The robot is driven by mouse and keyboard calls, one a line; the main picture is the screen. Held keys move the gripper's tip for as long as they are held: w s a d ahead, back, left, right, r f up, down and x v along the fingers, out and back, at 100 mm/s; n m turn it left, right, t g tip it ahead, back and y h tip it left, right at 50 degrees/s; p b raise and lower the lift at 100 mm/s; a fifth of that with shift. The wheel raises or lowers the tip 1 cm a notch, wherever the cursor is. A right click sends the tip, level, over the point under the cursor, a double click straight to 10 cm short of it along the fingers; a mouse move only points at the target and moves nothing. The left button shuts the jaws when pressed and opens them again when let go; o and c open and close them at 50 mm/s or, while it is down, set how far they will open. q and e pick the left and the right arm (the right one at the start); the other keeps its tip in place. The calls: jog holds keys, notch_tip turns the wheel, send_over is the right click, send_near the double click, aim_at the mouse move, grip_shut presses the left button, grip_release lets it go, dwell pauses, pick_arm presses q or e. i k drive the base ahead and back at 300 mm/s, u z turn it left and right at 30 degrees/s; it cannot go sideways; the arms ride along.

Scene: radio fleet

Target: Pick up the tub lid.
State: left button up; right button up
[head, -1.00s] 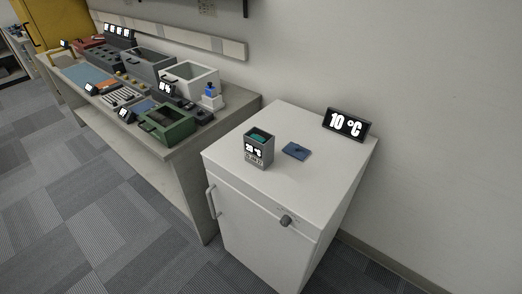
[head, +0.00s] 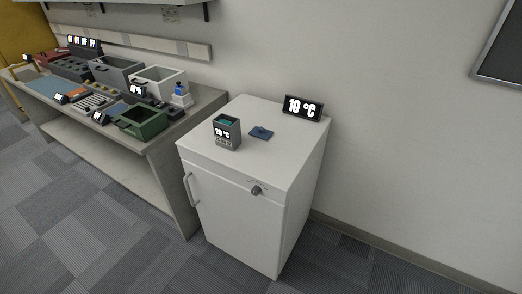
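A small flat blue lid (head: 261,133) with a little knob on top lies on the white cabinet's top. Just left of it stands a small grey tub (head: 227,132), open at the top, with teal contents showing and a display on its front. The lid is beside the tub, apart from it. Neither of my grippers is in the head view.
The white cabinet (head: 230,185) has a handle and a knob on its front, and a "10 °C" display (head: 302,108) at its back edge. A long bench (head: 172,133) on the left holds several bins, including a green one (head: 142,121). Carpeted floor in front is clear.

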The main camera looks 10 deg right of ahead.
aim_at(258, 132)
jog(key=k, duration=0.75)
jog(key=u, duration=0.85)
jog(key=i, duration=1.5)
jog(key=z, duration=0.5)
jog(key=i, duration=0.45)
jog(key=z, duration=0.4)
